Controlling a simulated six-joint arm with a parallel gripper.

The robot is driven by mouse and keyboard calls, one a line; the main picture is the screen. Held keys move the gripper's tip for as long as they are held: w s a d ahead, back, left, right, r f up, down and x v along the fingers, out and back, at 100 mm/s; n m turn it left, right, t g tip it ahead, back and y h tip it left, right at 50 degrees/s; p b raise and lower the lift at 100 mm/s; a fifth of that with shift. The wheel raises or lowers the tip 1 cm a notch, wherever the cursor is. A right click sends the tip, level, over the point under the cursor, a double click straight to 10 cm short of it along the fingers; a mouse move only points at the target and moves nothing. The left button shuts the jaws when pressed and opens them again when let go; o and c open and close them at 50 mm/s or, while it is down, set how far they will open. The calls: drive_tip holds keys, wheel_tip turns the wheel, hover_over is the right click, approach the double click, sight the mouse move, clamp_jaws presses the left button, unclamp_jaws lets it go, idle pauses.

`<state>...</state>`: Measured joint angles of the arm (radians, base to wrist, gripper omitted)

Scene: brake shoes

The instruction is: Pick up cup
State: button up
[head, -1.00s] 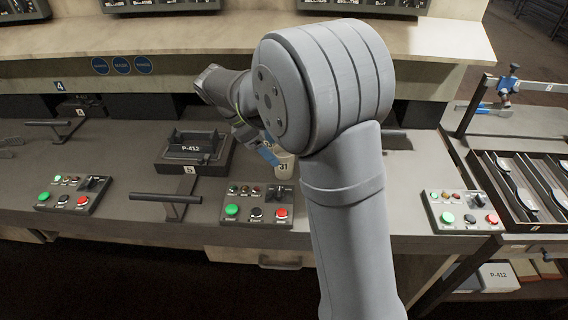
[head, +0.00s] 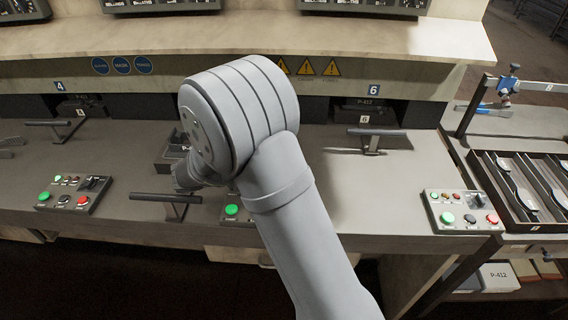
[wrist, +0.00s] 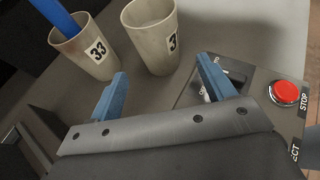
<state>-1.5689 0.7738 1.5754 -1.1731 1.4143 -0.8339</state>
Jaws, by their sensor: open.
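In the wrist view a pale, worn cup (wrist: 151,50) stands upright on the bench just beyond my fingertips; its label is partly turned away and only a 3 reads clearly. A second pale cup (wrist: 78,58), labelled 33, stands to its left with a blue object (wrist: 53,14) in it. My gripper (wrist: 165,84) is open, its two blue fingers apart with nothing between them. The gap faces the cup with the partly turned label. In the head view my arm hides the cups and the gripper.
A control panel (wrist: 245,98) with a red STOP button (wrist: 289,94) lies close to the right finger. In the head view a T-shaped bar (head: 166,198) and a black fixture (head: 172,158) are near my arm. The bench right of my arm is mostly clear.

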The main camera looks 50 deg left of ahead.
drive_tip(key=shift+x, duration=2.8)
drive_tip(key=shift+r, duration=0.2)
drive_tip(key=c, duration=1.1)
